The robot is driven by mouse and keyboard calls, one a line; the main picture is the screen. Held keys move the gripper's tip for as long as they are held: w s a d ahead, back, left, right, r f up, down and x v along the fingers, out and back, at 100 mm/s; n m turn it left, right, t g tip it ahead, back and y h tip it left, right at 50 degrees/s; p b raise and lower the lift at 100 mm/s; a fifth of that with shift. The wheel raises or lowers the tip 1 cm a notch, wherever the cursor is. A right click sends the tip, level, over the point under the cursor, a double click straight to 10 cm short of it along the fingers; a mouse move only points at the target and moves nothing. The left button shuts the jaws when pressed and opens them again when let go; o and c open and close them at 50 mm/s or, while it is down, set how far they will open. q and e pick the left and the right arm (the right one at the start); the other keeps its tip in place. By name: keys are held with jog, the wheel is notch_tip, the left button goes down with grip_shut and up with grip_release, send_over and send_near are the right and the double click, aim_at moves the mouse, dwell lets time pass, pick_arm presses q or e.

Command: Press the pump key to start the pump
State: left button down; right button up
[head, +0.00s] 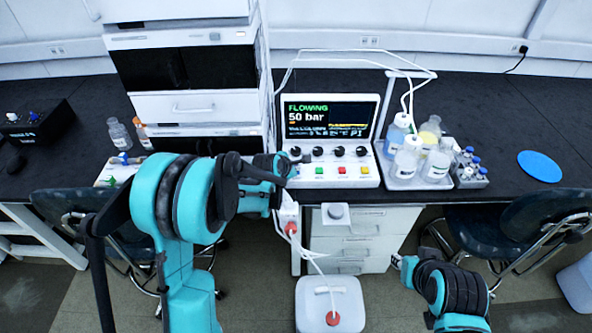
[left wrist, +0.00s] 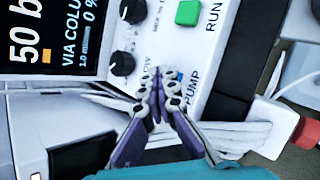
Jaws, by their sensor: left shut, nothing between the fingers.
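The pump control box (head: 330,178) stands on the bench, its screen (head: 327,116) reading FLOWING and 50 bar. My left gripper (head: 303,158) is at the left end of its panel, fingers together and empty. In the left wrist view, the left gripper's fingertips (left wrist: 158,76) are at the panel beside the blue pump key (left wrist: 180,76), labelled PUMP. The fingers partly cover this key, and I cannot tell whether they touch it. The green RUN key (left wrist: 188,12) is clear of them. My right gripper (head: 398,264) is low, in front of the bench; its fingers are too small to read.
A tray (head: 387,180) of capped bottles and a vial rack (head: 471,182) stand right of the box. The instrument stack (head: 190,106) is on its left. A white jug (head: 330,300) with tubing is below. Bench around the blue disc (head: 540,166) is clear.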

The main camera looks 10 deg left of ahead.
pick_arm(q)
jog(key=shift+r, duration=0.1)
jog(key=shift+r+p, duration=0.6)
jog(key=shift+r, duration=0.2)
jog(key=shift+r+p, duration=1.85)
jog(key=shift+r, duration=0.75)
jog(key=shift+f, duration=0.1)
